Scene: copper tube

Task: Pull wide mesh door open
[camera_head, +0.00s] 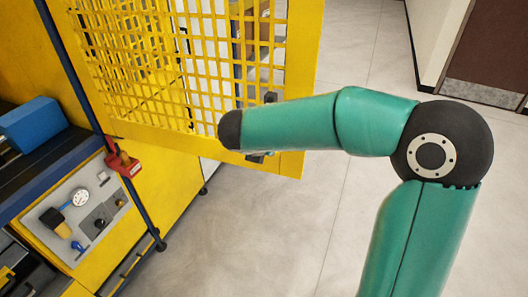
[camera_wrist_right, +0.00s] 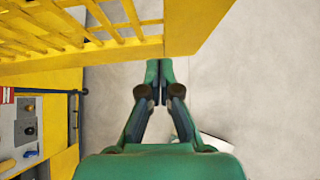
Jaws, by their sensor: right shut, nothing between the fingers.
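The wide yellow mesh door (camera_head: 300,80) stands at an angle in the upper middle of the head view, its solid frame edge facing right. In the right wrist view the door (camera_wrist_right: 192,25) fills the upper left. My right gripper (camera_wrist_right: 159,68) is shut and empty, with its fingertips close to the lower edge of the door frame. I cannot tell whether they touch it. In the head view my green right arm reaches across the door's lower right corner and hides most of that gripper. A small dark part shows beside the arm there. My left gripper is not in view.
A yellow machine (camera_head: 150,219) with a gauge panel (camera_head: 75,215) stands at left. A dark blue post (camera_head: 85,90) carries a red clamp-like part (camera_head: 123,164). A blue block (camera_head: 33,124) lies at far left. Grey floor (camera_head: 260,235) is clear below and right of the door.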

